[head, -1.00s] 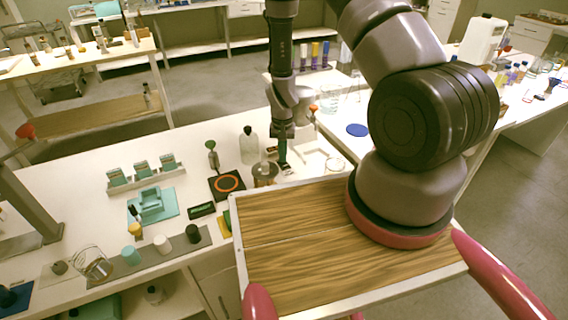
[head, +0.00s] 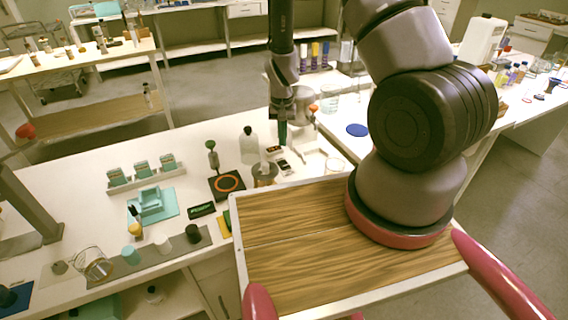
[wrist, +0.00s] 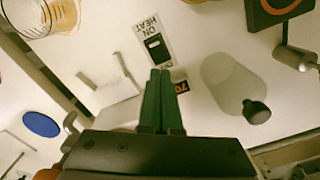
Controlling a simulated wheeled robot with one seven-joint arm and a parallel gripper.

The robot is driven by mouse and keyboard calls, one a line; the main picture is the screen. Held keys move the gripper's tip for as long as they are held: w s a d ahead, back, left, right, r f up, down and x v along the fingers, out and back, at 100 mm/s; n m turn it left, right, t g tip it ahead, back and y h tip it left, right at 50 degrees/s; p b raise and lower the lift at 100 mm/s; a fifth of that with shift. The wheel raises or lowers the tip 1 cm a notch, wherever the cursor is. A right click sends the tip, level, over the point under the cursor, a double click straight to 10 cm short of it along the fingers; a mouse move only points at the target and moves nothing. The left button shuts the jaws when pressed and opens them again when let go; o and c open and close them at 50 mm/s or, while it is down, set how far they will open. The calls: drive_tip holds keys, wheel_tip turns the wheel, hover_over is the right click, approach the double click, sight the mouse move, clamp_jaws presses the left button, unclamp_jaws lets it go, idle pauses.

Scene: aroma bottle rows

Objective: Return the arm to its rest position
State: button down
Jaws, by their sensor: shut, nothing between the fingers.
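My gripper (head: 282,133) hangs down over the white bench, near the clear bottle with a dark cap, in the head view. In the wrist view its two green fingers (wrist: 162,102) are together with nothing between them. The fingers point toward a black-and-white switch label (wrist: 155,47) reading "ON HEAT" on the bench. My arm reaches out from the wood-topped base and bends down to the bench.
A clear bottle (head: 249,146) stands left of my gripper, and a metal beaker (head: 265,173) stands below it. A black plate with an orange ring (head: 227,183) lies further left. A blue disc (head: 357,130) lies to the right. A teal rack (head: 151,202) stands at left.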

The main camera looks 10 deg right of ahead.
idle(0.3)
wheel_tip(320, 180, up, 27)
drive_tip(key=d+t+y, duration=0.1)
drive_tip(key=t+y, duration=0.1)
drive_tip(key=t, duration=0.1)
drive_tip(key=s+d+r+t, duration=0.2)
drive_tip(key=s+r, duration=0.7)
drive_tip(key=s+d+r+t, duration=0.2)
drive_tip(key=s+r, duration=0.8)
drive_tip(key=shift+d+r, duration=0.15)
drive_tip(key=shift+d, duration=0.25)
